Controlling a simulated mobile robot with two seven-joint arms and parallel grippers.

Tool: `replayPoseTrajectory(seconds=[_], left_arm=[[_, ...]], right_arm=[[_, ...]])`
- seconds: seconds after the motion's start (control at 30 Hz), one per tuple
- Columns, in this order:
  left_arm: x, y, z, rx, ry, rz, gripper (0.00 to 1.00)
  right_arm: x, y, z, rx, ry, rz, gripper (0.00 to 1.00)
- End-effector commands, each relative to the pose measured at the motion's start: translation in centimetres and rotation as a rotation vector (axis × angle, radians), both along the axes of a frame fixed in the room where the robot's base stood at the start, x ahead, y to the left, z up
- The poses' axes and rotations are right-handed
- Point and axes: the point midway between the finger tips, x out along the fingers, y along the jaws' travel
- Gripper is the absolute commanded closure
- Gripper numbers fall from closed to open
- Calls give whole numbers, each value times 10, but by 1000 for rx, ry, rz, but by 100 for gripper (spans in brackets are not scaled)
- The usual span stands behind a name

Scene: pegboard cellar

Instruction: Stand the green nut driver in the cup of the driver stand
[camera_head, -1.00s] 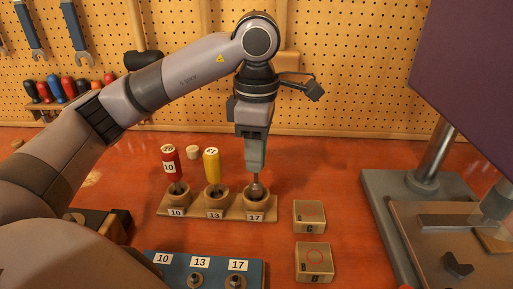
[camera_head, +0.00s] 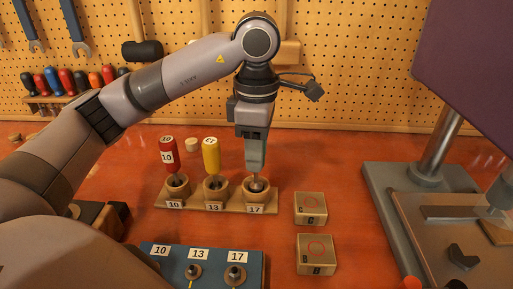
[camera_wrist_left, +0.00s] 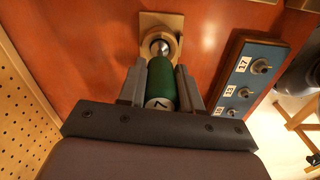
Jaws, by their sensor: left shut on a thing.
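My left gripper (camera_head: 256,168) points down over the cup marked 17 (camera_head: 256,198) of the wooden driver stand (camera_head: 232,208). In the left wrist view the gripper (camera_wrist_left: 160,82) is shut on the green handle of the nut driver (camera_wrist_left: 160,78). The driver's metal end points at the round cup (camera_wrist_left: 176,46) and looks to be inside its mouth; how deep it sits I cannot tell. In the head view my fingers hide the green handle. The red driver (camera_head: 168,154) stands in cup 10 and the yellow driver (camera_head: 211,155) in cup 13. My right gripper is not in view.
A blue board (camera_head: 215,258) marked 10, 13 and 17 lies in front of the stand. Wooden blocks C (camera_head: 311,217) and B (camera_head: 316,268) stand at its right. A grey machine base (camera_head: 385,205) is farther right. A pegboard (camera_head: 360,70) closes the back.

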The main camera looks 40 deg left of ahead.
Motion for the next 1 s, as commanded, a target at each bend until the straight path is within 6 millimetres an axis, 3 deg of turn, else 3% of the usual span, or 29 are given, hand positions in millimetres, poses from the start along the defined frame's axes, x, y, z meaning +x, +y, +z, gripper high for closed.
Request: replayPoseTrajectory(seconds=[0.23,0.53,0.57,0.63,0.67,1.0], left_arm=[[0,0,-11,0,-1,0,100],[0,0,-12,0,-1,0,100],[0,0,-12,0,-1,0,63],[0,0,-12,0,-1,0,40],[0,0,-12,0,-1,0,36],[0,0,-10,0,0,0,36]], right_arm=[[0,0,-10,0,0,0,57],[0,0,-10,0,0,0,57],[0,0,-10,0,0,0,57],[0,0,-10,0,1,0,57],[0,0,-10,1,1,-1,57],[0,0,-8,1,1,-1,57]])
